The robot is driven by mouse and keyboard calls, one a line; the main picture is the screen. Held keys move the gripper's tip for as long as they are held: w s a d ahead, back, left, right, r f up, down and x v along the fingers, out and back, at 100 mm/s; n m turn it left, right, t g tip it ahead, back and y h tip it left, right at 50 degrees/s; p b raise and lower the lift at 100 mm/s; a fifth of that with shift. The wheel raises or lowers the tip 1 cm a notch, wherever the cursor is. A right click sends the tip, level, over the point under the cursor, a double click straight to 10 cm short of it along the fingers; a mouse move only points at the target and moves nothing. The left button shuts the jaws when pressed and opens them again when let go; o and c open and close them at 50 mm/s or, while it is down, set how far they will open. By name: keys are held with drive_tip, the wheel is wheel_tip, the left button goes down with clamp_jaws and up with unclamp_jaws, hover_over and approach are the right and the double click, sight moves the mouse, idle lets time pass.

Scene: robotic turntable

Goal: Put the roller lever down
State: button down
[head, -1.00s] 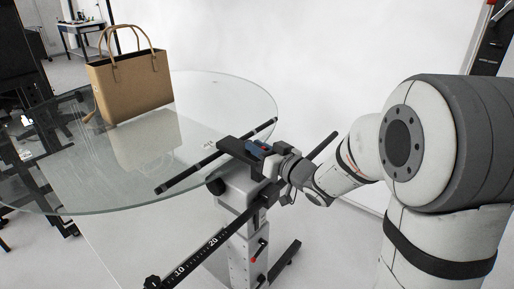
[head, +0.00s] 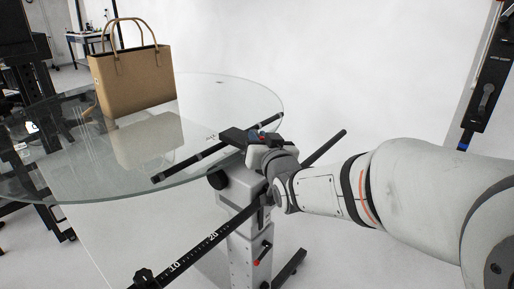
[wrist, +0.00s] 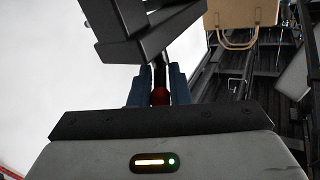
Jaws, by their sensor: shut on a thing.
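The roller lever (wrist: 160,96) shows in the wrist view as a small red end with a dark rod above it. My gripper (wrist: 158,86) is shut on it, with one blue finger on each side. In the head view my gripper (head: 256,138) is at the roller assembly beside the glass turntable's right edge, where the dark roller head hides part of the lever. A long black roller bar (head: 185,164) runs over the glass rim there.
The round glass turntable (head: 228,105) carries a tan handbag (head: 132,80) towards the back left. A grey stand (head: 247,235) with a black scale rail (head: 195,250) stands in front of my gripper. The white backdrop behind is clear.

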drive_tip(key=shift+w+a+r+m+g+h+p, duration=0.1)
drive_tip(key=shift+a+m+g+h+p, duration=0.55)
drive_tip(key=shift+m+h+p, duration=1.7)
drive_tip(key=shift+w+a+f+m+g+h+p, duration=0.1)
drive_tip(key=shift+a+m+g+h+p, duration=0.5)
drive_tip(key=shift+m+h, duration=2.05)
drive_tip(key=shift+w+a+r+m+g+h+p, duration=0.1)
drive_tip(key=shift+a+m+g+h+p, duration=0.25)
drive_tip(key=shift+a+m+h+p, duration=2.25)
drive_tip(key=d+n+h+b, duration=0.2)
drive_tip(key=d+n, duration=0.1)
drive_tip(key=shift+d+r+h, duration=0.1)
drive_tip(key=shift+h, duration=0.2)
drive_tip(key=c, duration=1.5)
unclamp_jaws()
drive_tip(key=shift+o, duration=0.2)
drive_tip(key=v, duration=0.7)
drive_tip(key=shift+s+a, duration=0.25)
